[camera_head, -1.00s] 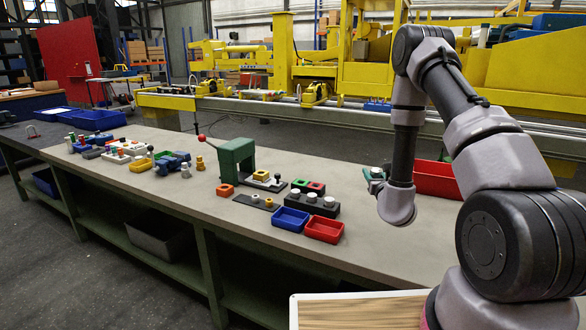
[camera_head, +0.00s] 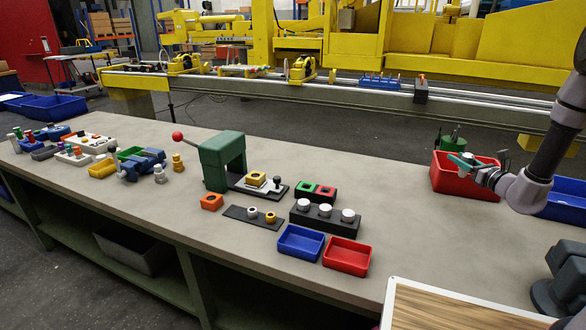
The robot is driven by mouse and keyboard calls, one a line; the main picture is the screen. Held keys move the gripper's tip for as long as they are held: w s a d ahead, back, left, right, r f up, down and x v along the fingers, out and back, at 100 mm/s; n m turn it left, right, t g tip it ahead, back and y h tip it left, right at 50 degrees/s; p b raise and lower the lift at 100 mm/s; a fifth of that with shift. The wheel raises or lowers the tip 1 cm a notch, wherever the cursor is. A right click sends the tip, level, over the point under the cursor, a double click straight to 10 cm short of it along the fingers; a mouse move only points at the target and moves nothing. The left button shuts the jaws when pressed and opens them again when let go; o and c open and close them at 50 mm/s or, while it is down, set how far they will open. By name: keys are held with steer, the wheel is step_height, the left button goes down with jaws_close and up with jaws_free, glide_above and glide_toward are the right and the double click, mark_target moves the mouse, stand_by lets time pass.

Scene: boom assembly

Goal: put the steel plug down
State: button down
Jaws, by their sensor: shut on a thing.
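My gripper (camera_head: 470,165) is at the right of the picture, over the large red bin (camera_head: 438,182). It is shut on a small pale, steel-looking piece (camera_head: 467,156), which I take to be the steel plug. Its teal fingers hide much of the piece. I cannot tell how far above the bin the gripper is.
A black block (camera_head: 314,221) with three pale round tops stands mid-bench, behind a small blue tray (camera_head: 301,243) and a small red tray (camera_head: 347,257). A green press (camera_head: 222,162) stands left of them. The bench between block and red bin is clear.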

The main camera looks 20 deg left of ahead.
steer(key=n+g+y, duration=0.1)
steer(key=a+f+n+g+y, duration=0.1)
steer(key=g, duration=0.1)
steer(key=a+f+n+g+y, duration=0.1)
steer(key=n+y, duration=0.1)
steer(key=shift+w+g, duration=0.3)
steer(key=shift+g, duration=0.1)
steer(key=shift+f, duration=0.1)
step_height(320, 180, down, 10)
steer(key=shift+r, duration=0.1)
steer(key=c, duration=0.7)
jaws_free()
steer(key=shift+f, duration=0.2)
steer(key=shift+o, duration=0.2)
